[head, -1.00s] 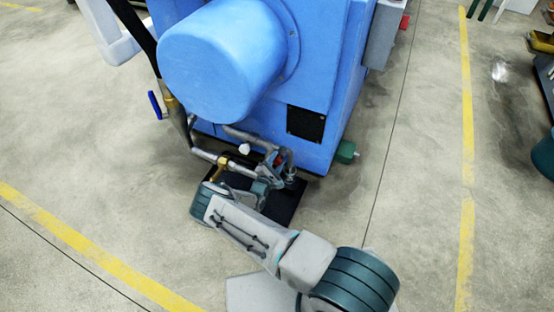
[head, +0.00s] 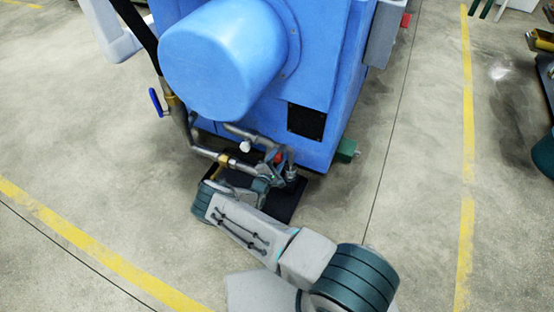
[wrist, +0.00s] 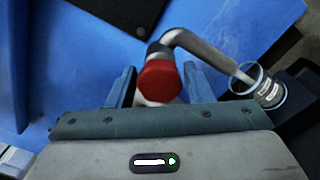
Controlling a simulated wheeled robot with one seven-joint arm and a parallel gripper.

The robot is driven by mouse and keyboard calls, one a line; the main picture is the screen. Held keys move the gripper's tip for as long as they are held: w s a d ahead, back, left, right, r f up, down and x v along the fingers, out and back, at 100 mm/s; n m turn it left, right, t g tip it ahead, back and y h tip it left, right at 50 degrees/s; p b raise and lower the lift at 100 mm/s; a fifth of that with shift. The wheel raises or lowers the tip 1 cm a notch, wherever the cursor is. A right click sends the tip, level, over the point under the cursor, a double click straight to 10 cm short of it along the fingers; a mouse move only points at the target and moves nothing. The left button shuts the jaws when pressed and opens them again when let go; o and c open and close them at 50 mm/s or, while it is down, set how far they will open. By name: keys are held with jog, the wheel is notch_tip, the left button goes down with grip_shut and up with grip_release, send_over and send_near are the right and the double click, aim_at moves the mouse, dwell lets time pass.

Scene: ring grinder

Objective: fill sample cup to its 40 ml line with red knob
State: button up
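The red knob (wrist: 160,82) sits on a grey metal pipe at the base of the blue machine. My gripper (wrist: 160,84) is open, with one blue finger on each side of the knob. Gaps show between the fingers and the knob, and I see no contact. In the head view the red knob (head: 278,158) is partly hidden by my gripper (head: 272,165). The clear sample cup (wrist: 260,91) with a white label stands to the right, below the bent spout's end. Its fill level and 40 ml line are too small to tell.
The blue machine (head: 330,75) fills the space behind, with a big round housing (head: 222,60) above the pipes. A black tray (head: 285,205) lies on the floor beneath. A blue-handled valve (head: 156,103) hangs at left.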

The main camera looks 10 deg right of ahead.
jog(key=p+v, duration=0.3)
jog(key=v, duration=1.1)
jog(key=shift+w, duration=0.1)
